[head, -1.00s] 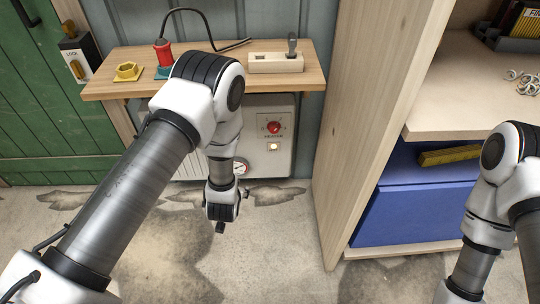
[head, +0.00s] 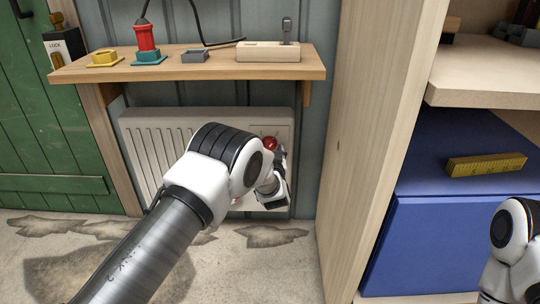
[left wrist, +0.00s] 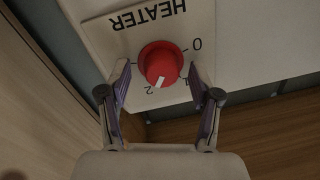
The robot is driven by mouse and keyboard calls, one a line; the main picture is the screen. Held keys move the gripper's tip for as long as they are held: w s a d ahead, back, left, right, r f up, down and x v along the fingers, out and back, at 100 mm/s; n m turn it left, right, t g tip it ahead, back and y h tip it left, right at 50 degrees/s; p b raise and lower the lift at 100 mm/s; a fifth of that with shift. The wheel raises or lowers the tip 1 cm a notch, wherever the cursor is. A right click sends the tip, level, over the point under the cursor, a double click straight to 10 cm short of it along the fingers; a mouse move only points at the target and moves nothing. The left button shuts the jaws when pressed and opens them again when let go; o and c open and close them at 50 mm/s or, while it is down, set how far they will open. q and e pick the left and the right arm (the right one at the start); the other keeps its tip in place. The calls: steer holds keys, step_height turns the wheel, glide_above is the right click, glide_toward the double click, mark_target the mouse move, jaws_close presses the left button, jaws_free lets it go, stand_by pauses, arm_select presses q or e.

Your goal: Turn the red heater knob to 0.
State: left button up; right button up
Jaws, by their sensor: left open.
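The red heater knob (left wrist: 160,60) is on a pale panel (left wrist: 205,22) lettered HEATER, upside down in the left wrist view. Its white pointer mark faces down in that view, between 1 and 2 and closer to 2; the 0 is at upper right. My left gripper (left wrist: 160,70) is open, with one finger on each side of the knob. I cannot tell whether the fingers touch it. In the head view the knob (head: 269,143) shows just above the left gripper (head: 277,178), and my arm hides part of the heater (head: 150,130). My right gripper is out of view.
A tall wooden side panel (head: 375,130) stands right of the heater. The floor in front is clear.

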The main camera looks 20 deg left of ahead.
arm_select(q)
steer(key=shift+w, duration=0.15)
steer(key=shift+a, duration=0.1)
steer(key=c, duration=1.2)
steer(key=shift+o, duration=0.2)
steer(key=shift+r, duration=0.1)
